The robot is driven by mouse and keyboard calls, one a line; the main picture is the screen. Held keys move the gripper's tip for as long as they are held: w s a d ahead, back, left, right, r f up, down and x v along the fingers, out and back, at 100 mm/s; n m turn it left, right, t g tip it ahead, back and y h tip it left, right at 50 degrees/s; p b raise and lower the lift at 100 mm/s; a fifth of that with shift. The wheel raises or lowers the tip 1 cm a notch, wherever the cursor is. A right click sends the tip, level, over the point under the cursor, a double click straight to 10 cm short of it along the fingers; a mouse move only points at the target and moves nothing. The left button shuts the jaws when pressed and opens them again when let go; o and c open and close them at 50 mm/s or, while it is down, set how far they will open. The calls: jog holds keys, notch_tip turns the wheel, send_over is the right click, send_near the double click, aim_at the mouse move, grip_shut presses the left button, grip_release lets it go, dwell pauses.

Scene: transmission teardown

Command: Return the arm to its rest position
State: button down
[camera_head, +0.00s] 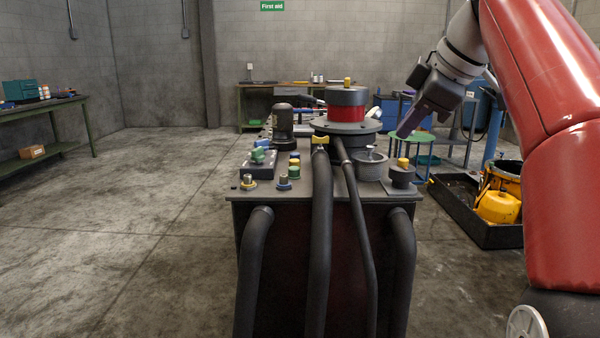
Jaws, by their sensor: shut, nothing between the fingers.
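My red arm comes in from the right and reaches up past the top of the camera_head view. My gripper (404,133) hangs from the grey wrist at the upper right, pointing down and left. It is shut, and nothing shows between its fingers. In the picture it is just right of the red and black cylinder (346,112) on top of the machine (330,188). It looks apart from the machine, though the depth between them is hard to judge.
The machine has black hoses (322,240) down its front and several coloured caps on top. A black tray (468,218) with a yellow container (498,207) lies on the floor at right. A green workbench (45,117) stands far left. The left floor is clear.

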jog(key=s+f+m+h, duration=0.1)
jog(key=s+f+m, duration=0.3)
jog(key=s+f, duration=0.3)
jog(key=s+a+f+m+h, duration=0.1)
jog(key=s+f+m, duration=0.4)
jog(key=f, duration=1)
jog(key=s+a+f+m+h, duration=0.1)
jog(key=s+f+m, duration=0.4)
jog(key=s+f, duration=0.5)
jog(key=shift+f+g+h, duration=0.3)
jog(key=shift+f, duration=0.25)
